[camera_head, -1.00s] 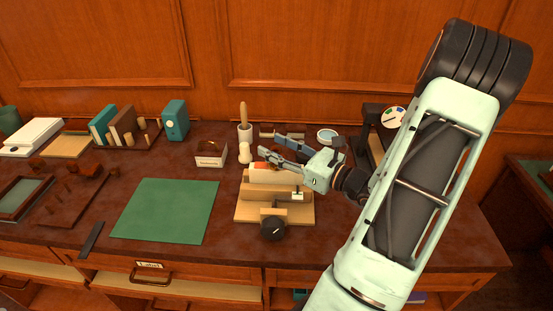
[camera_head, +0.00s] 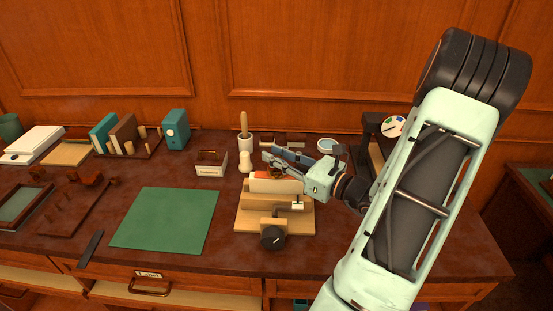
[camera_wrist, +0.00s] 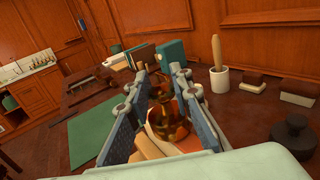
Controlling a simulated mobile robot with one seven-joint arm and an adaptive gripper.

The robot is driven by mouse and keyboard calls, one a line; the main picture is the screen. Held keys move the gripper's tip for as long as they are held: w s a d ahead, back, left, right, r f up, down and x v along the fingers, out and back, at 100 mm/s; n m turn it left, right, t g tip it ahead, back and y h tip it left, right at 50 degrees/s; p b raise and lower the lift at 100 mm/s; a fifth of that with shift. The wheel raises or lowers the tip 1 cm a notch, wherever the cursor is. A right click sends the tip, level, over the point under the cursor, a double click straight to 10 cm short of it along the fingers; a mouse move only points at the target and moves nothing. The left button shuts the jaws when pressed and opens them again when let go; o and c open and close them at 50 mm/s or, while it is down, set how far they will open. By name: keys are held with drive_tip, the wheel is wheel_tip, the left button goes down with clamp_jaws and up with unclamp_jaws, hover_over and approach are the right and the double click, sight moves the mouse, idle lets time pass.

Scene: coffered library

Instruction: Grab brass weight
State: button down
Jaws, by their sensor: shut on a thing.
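The brass weight (camera_wrist: 168,112) is a shiny, dark golden rounded piece, seen in the wrist view between the two blue-grey finger pads. My gripper (camera_wrist: 163,82) is shut on it, with a finger on each side. In the head view my gripper (camera_head: 270,162) reaches in from the right, just above the back of a wooden fixture (camera_head: 245,218). The fingers hide most of the weight there, and I cannot tell whether it is clear of the surface below.
A dark stand (camera_head: 372,135) is right. The green mat (camera_head: 165,218) is bare.

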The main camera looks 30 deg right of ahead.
sight(276, 155)
drive_tip(key=shift+r, duration=0.45)
wheel_tip(276, 155, up, 2)
drive_tip(key=shift+r, duration=0.15)
drive_tip(key=s+a+r+b, duration=0.1)
drive_tip(key=s+a+r, duration=0.2)
drive_tip(key=s, duration=0.3)
drive_tip(key=s+a+r+b, duration=0.2)
drive_tip(key=s+r, duration=0.4)
drive_tip(key=shift+s+a+r, duration=0.25)
drive_tip(key=shift+s+a, duration=0.1)
drive_tip(key=shift+a, duration=0.05)
